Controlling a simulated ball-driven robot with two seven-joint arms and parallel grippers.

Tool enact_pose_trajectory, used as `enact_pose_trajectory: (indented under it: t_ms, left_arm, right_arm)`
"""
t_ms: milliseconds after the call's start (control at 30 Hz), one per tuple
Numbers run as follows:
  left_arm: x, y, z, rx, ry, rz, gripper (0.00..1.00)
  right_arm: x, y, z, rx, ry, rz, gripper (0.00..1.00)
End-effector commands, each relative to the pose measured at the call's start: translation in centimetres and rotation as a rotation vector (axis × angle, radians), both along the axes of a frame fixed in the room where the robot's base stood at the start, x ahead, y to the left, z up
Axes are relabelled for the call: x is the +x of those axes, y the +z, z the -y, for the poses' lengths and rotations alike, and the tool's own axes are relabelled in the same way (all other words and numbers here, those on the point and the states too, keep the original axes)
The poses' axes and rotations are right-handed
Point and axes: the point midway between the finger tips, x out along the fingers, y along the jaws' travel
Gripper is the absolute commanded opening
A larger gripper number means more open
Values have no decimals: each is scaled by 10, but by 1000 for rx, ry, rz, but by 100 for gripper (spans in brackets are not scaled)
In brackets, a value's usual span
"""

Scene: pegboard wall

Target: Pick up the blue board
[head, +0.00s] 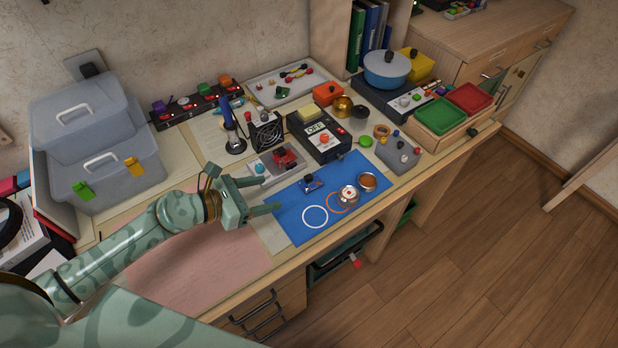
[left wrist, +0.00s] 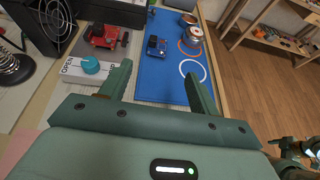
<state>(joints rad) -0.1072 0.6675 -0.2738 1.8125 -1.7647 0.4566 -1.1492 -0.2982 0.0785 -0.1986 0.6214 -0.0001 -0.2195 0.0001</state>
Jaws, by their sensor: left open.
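The blue board (head: 312,184) is a small blue circuit board with dark parts on it. It lies on the blue mat (head: 290,225), near the mat's upper left part. It also shows in the left wrist view (left wrist: 157,46), ahead of my fingers and roughly centred between them. My left gripper (head: 270,195) is open and empty, at the left edge of the mat, to the left of the board and apart from it. Its two fingers (left wrist: 156,78) show in the left wrist view with a clear gap between them. My right gripper is not visible in the head view.
A grey device with a red part (head: 285,158) and a teal knob stands close above the left gripper. The pink sheet (head: 200,262) is clear.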

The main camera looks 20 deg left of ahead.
Motion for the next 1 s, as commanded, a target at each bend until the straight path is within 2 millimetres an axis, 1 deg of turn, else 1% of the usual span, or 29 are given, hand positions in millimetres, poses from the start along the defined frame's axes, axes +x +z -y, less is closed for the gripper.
enact_pose_trajectory:
  t_ms: [33,100,200,300,467,733,833,1000]
  left_arm:
    - [11,-4,8,-4,4,4,62]
    - [23,-11,19,-7,3,3,62]
    - [39,-20,33,-6,3,1,62]
    - [50,-27,42,-6,5,2,62]
    - [58,-30,49,-6,4,1,62]
    - [89,-46,73,-8,5,-2,62]
    - [94,-48,77,-6,5,-1,62]
    - [95,-47,77,-6,5,0,62]
  right_arm:
    - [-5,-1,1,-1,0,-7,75]
    - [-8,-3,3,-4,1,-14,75]
    - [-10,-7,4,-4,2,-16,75]
    - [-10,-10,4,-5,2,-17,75]
    - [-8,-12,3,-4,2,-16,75]
    - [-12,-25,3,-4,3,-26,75]
    - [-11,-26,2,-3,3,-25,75]
    - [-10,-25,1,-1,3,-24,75]
